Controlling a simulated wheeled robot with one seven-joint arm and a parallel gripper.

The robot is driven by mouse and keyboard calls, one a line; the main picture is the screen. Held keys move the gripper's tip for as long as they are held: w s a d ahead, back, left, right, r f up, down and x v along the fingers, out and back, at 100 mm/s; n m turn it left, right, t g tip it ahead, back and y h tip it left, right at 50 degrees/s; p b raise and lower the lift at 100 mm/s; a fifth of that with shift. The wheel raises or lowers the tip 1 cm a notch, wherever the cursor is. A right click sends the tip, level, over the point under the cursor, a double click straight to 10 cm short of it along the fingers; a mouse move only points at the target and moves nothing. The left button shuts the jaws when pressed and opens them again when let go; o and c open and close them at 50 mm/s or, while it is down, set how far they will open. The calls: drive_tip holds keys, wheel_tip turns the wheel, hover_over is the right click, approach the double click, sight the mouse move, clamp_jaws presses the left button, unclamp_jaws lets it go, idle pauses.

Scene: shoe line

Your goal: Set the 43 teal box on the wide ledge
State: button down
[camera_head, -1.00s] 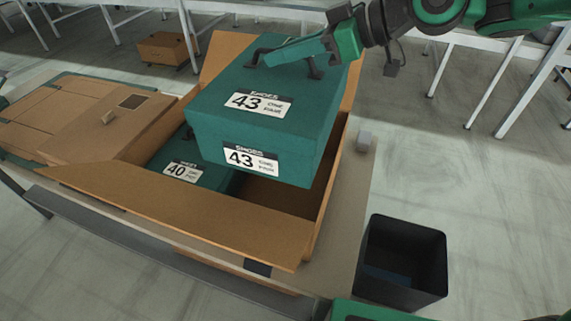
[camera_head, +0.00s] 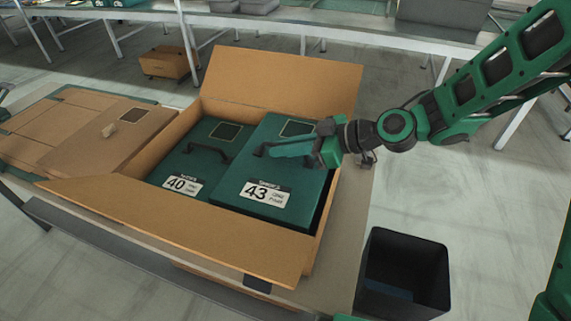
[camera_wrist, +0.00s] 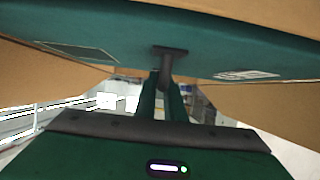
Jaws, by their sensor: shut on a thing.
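My gripper (camera_head: 268,150) is shut on the 43 box's dark handle, reaching in from the right. In the wrist view, the teal box face (camera_wrist: 215,55) and the handle (camera_wrist: 169,52) show at the fingertips. I cannot tell which surface is the wide ledge.
The carton's flaps are open, with the back flap (camera_head: 285,75) upright. A closed carton (camera_head: 85,130) lies to the left. A black bin (camera_head: 402,272) stands at the lower right. Long grey tables (camera_head: 330,22) run along the back, with grey containers on them.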

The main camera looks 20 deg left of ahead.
sight(284, 167)
drive_tip(key=shift+f, duration=2.9)
drive_tip(key=c, duration=1.8)
unclamp_jaws()
drive_tip(key=shift+f, duration=0.15)
drive_tip(key=shift+c, duration=0.2)
drive_tip(key=shift+f, duration=0.1)
